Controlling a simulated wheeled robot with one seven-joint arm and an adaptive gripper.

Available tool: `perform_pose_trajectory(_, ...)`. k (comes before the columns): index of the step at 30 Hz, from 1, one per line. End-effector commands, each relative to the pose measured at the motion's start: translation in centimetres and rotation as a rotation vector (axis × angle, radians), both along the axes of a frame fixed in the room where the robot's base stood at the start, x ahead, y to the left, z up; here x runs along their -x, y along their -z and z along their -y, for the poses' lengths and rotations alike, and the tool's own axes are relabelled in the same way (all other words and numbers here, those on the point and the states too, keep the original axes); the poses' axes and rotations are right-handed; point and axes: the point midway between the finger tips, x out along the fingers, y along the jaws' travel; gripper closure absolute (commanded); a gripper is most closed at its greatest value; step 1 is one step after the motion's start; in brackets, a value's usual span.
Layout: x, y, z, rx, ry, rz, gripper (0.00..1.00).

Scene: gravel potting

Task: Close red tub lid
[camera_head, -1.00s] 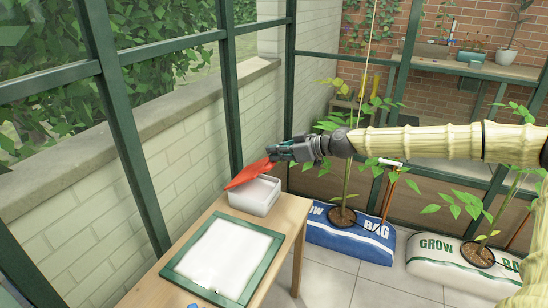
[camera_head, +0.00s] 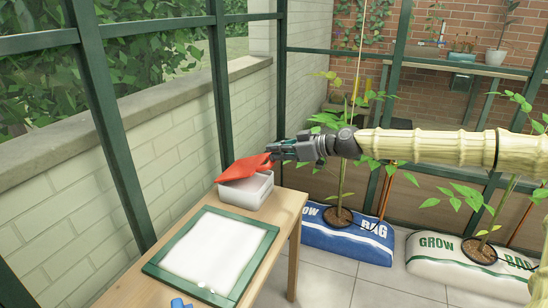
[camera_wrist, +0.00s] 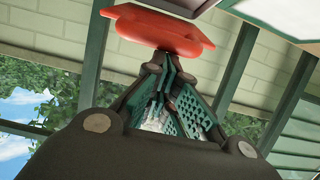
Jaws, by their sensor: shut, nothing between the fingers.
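The red tub lid (camera_head: 244,167) is tilted over the white tub (camera_head: 246,190), which stands at the far end of the wooden table. The lid is partly lowered, with a gap between its near right edge and the tub rim. My gripper (camera_head: 273,153) is shut and empty, its tips at the lid's right end, close to or touching it. In the wrist view the red lid (camera_wrist: 158,28) lies just beyond the shut fingertips (camera_wrist: 160,62). Whether they touch cannot be told.
A green-framed white tray (camera_head: 213,252) lies on the wooden table (camera_head: 284,222) in front of the tub. A blue object (camera_head: 181,303) shows at the bottom edge. Grow bags (camera_head: 350,235) with plants stand on the floor to the right. A glazed green frame and wall run along the left.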

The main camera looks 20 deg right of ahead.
Motion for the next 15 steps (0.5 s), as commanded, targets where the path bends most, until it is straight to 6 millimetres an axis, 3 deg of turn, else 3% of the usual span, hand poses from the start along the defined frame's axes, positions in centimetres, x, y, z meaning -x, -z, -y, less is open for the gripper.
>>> perform_pose_trajectory(1,0.1,1.0,0.1,-0.010,0.001,0.007,1.00)
perform_pose_trajectory(15,1.1,3.7,1.2,-0.099,0.001,0.096,1.00)
